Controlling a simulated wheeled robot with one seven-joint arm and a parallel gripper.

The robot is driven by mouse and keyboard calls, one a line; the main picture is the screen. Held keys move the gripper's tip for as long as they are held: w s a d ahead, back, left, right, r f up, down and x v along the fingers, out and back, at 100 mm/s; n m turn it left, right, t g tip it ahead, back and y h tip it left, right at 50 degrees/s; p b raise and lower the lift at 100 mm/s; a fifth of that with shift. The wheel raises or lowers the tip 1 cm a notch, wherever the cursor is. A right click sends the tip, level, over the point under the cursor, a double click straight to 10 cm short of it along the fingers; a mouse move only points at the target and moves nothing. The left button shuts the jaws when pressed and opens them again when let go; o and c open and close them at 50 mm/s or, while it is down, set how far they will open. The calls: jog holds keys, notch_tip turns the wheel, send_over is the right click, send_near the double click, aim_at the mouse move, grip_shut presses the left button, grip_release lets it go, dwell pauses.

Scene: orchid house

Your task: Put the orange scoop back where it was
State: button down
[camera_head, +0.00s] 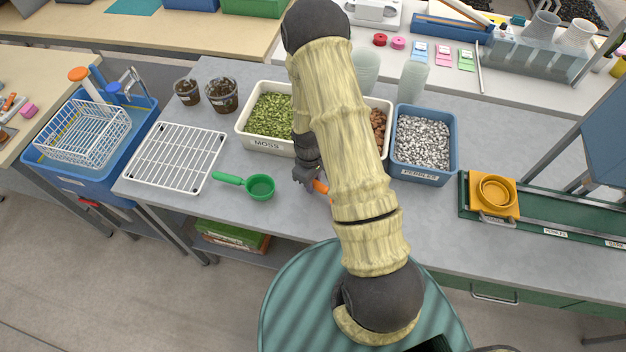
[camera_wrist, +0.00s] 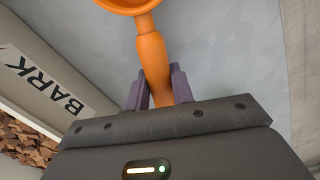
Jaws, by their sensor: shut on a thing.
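My gripper (camera_head: 312,178) is low over the grey bench, in front of the bark bin, partly hidden by my arm. In the wrist view its two fingers (camera_wrist: 157,88) are shut on the handle of the orange scoop (camera_wrist: 152,55). The scoop's bowl is at the top edge of that view, cut off by the frame. In the head view only a bit of the orange handle (camera_head: 321,187) shows. I cannot tell whether the scoop touches the bench. A green rack (camera_head: 530,222) at the right has labels reading PEBBLES and BARK.
A green scoop (camera_head: 260,187) lies left of my gripper. Behind are the moss bin (camera_head: 265,144), the bark bin (camera_wrist: 62,80) and the pebbles bin (camera_head: 422,173). A white wire grid (camera_head: 176,158) lies left.

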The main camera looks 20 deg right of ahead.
jog(key=shift+f, duration=0.15)
jog(key=c, duration=1.2)
grip_release()
notch_tip(320, 180, up, 12)
jog(key=w+b, duration=0.1)
jog(key=b, duration=0.1)
jog(key=shift+a+b, duration=0.2)
jog(key=shift+b, duration=0.2)
